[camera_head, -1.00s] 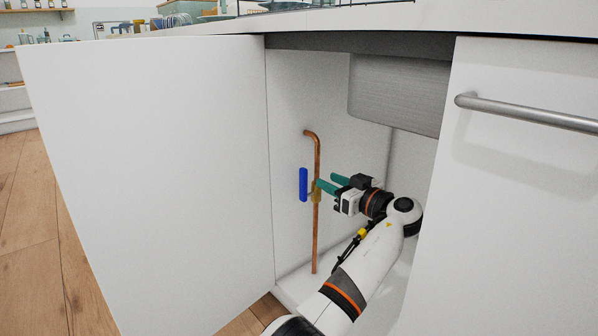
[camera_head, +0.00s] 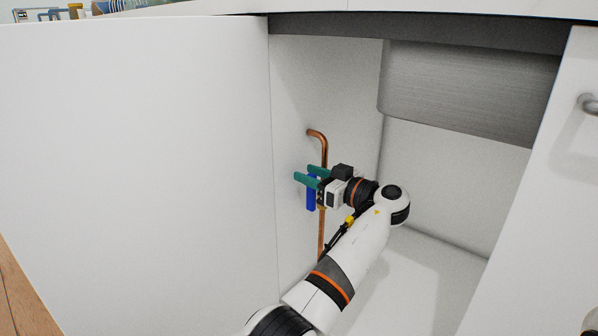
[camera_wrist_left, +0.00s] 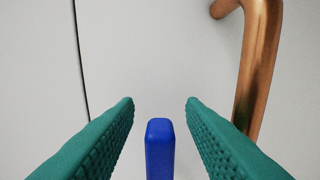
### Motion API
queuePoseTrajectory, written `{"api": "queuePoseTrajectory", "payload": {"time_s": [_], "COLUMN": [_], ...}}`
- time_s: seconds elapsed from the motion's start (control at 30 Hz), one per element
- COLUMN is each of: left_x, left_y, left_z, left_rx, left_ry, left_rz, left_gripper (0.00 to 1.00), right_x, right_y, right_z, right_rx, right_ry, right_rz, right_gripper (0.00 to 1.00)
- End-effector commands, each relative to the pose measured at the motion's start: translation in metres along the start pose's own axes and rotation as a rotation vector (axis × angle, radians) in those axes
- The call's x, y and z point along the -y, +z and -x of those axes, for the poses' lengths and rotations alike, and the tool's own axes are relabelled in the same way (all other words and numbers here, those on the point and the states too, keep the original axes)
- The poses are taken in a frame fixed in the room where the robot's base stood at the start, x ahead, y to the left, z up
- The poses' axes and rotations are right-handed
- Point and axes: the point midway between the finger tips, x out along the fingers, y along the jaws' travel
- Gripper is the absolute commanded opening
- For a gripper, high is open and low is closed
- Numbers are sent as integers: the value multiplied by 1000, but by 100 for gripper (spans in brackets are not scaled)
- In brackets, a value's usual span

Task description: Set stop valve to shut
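The stop valve's blue handle (camera_head: 311,194) hangs upright beside the vertical copper pipe (camera_head: 321,232), roughly parallel to it, inside the open cabinet. My left gripper (camera_head: 304,173) is at the handle's upper part, with its teal fingers apart. In the left wrist view the top of the blue handle (camera_wrist_left: 160,148) stands between the two fingers (camera_wrist_left: 160,102), with a visible gap on each side. The valve body is hidden behind my gripper. My right gripper is not in view.
The open white door (camera_head: 140,170) fills the left side. A grey sink basin (camera_head: 465,90) hangs above and to the right of my arm. The copper pipe (camera_wrist_left: 258,65) bends close to the right finger in the wrist view. The cabinet floor at right is clear.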

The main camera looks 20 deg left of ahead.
Motion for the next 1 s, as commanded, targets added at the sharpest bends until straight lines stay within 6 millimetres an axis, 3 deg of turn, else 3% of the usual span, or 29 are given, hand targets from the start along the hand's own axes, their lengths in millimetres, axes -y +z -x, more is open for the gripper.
{"api": "queuePoseTrajectory", "payload": {"time_s": [0.3, 0.53, 1.0], "left_x": [0, 0, 0], "left_y": [0, 0, -4], "left_z": [1, 1, 5], "left_rx": [0, 0, 56], "left_ry": [0, 0, 0], "left_rz": [0, 0, -1], "left_gripper": [35, 0, 0], "right_x": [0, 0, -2], "right_y": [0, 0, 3], "right_z": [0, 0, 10], "right_rx": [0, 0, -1], "right_ry": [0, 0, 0], "right_rz": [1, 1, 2], "right_gripper": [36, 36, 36]}}
